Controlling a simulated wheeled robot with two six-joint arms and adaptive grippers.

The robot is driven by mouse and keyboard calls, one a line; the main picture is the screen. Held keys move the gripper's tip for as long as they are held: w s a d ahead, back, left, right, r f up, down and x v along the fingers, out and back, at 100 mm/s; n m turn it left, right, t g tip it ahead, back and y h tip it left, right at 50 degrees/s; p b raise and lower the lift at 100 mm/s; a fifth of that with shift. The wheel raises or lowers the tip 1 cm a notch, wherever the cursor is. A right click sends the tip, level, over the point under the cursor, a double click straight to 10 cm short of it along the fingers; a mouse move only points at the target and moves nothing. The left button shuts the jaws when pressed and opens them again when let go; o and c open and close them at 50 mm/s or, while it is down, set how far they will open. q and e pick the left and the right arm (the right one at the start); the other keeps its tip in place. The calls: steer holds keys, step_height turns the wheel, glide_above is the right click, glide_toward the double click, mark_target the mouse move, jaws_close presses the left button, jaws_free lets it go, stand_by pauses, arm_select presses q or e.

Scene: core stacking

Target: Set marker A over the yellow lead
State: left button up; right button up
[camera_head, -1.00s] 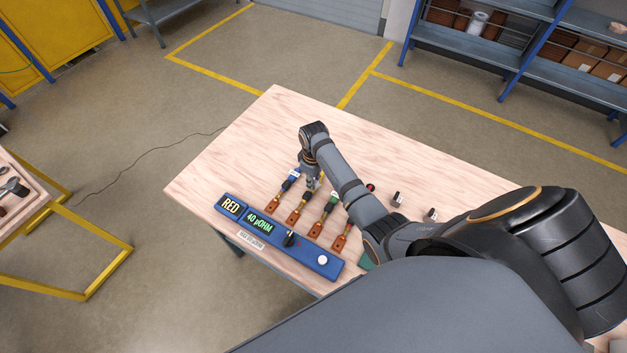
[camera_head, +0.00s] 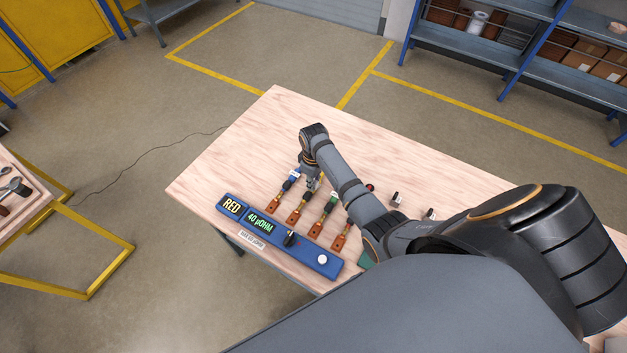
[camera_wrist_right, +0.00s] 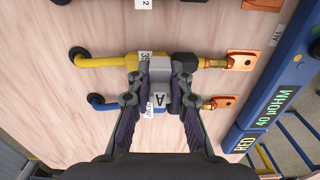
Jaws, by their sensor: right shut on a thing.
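My right gripper (camera_wrist_right: 160,85) is shut on marker A (camera_wrist_right: 160,100), a small grey block with a white face lettered A. The gripper also shows in the head view (camera_head: 311,184), reaching down among the leads. In the right wrist view the marker's far end overlaps the yellow lead (camera_wrist_right: 105,62), between its white tag and black sleeve. Whether the marker touches the lead I cannot tell. The blue lead (camera_wrist_right: 103,105) runs partly hidden behind the fingers and marker. My left gripper is not in view.
A blue meter box (camera_head: 280,238) reading RED and 40 µOHM lies along the front of the wooden table (camera_head: 270,120). Copper lugs (camera_head: 316,229) end the leads. Other small markers (camera_head: 396,199) stand to the right. The table's back is clear.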

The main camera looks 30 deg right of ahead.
steer(key=shift+f+b, duration=0.4)
steer(key=shift+f, duration=0.35)
steer(key=shift+r, duration=0.1)
stand_by(0.3)
steer(key=shift+r+p, duration=0.35)
steer(key=shift+p, duration=0.4)
steer(key=shift+f, duration=0.3)
stand_by(1.4)
steer(key=shift+r, duration=0.3)
steer(key=shift+f, duration=0.45)
stand_by(1.3)
steer(key=shift+s+r, duration=0.1)
steer(key=shift+r, duration=0.05)
steer(key=shift+r, duration=0.25)
